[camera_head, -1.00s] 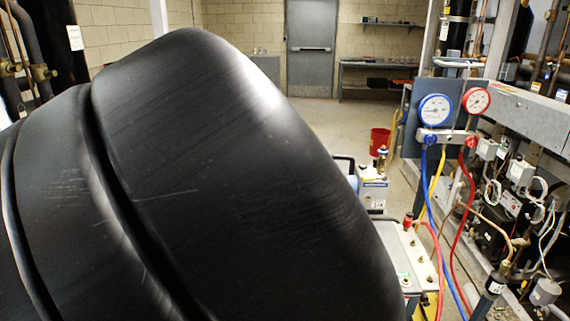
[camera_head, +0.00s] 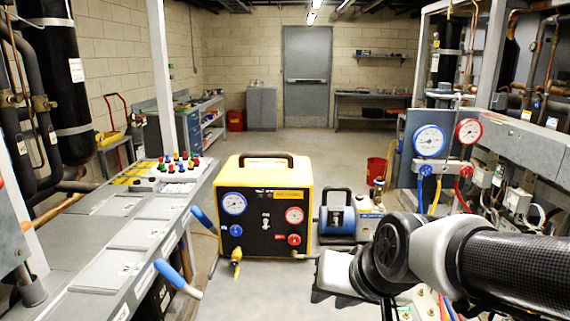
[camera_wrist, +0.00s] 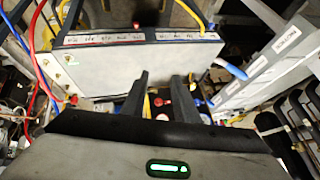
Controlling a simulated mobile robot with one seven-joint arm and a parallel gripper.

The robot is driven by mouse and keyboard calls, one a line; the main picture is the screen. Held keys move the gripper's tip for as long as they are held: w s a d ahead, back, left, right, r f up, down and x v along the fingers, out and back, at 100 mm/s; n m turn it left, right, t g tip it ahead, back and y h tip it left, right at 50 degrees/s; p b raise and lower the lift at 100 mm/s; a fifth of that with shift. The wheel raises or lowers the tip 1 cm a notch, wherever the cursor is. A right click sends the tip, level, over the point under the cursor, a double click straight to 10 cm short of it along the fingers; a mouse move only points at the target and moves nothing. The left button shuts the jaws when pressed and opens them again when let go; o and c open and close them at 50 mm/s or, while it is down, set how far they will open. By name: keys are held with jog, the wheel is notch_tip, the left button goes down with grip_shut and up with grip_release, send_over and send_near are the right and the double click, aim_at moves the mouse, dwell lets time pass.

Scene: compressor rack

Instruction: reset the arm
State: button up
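My arm reaches in from the lower right of the head view, with a dark carbon-pattern link and grey joints bent downward near the bottom centre right. My gripper (camera_wrist: 160,84) shows in the wrist view as two dark fingers standing apart. I see nothing held between them. Beyond the fingers are a pale panel box (camera_wrist: 140,62) with a row of labels and some small red fittings. The fingertips are not visible in the head view.
A yellow recovery machine (camera_head: 265,205) stands centre, beside a blue vacuum pump (camera_head: 337,213). A grey bench (camera_head: 105,240) runs along the left. Gauges (camera_head: 429,141) with hoses hang on the rack at right. A red bucket (camera_head: 376,170) stands behind. Floor (camera_head: 310,147) toward the door is clear.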

jog(key=s+d+r+n+h, duration=0.1)
jog(key=s+d+r, duration=0.15)
jog(key=s, duration=0.25)
jog(key=s+d+r+h, duration=0.1)
jog(key=s+d+r, duration=0.1)
jog(key=s+d, duration=0.15)
notch_tip(320, 180, up, 16)
jog(key=p, duration=1.6)
jog(key=shift+s+f+g+h, duration=0.25)
jog(key=shift+s+g+h, duration=0.05)
jog(key=shift+s+g, duration=0.15)
